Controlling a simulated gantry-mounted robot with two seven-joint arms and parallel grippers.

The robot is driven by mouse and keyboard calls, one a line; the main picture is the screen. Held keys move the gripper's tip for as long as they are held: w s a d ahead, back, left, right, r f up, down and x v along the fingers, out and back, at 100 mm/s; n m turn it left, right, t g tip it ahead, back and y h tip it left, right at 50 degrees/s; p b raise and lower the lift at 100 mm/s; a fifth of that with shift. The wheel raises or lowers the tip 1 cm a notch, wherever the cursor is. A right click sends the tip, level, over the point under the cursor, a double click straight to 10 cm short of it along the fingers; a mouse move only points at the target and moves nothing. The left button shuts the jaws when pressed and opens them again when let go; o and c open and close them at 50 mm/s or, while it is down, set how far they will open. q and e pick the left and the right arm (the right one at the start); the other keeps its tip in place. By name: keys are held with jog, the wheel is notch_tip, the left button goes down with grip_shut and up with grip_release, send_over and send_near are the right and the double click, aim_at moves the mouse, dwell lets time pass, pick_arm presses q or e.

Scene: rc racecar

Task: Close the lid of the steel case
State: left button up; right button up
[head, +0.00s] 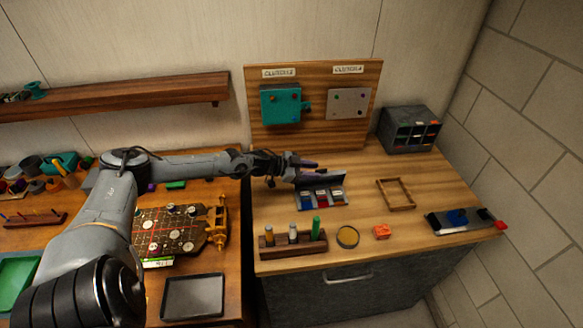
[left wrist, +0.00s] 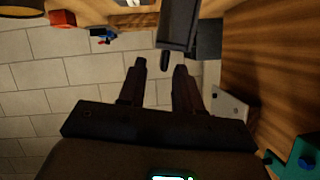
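The steel case (head: 322,200) stands open on the right-hand wooden bench, with small red, blue and white pieces inside. Its dark lid (head: 326,179) is raised at the back edge. My left gripper (head: 316,171) hovers just behind and above the lid, from the left, with its fingers apart and nothing between them. In the left wrist view, the open fingers (left wrist: 160,68) point toward a dark slab that looks like the lid (left wrist: 179,25). I cannot tell whether a finger touches it. My right gripper is not in view.
A wooden frame (head: 396,208) lies to the right. A dark cubby box (head: 409,129) and an upright panel board (head: 315,137) stand behind.

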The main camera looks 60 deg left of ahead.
pick_arm(q)
jog(key=p+v, duration=0.3)
jog(key=v, duration=0.5)
jog(key=shift+p, duration=0.4)
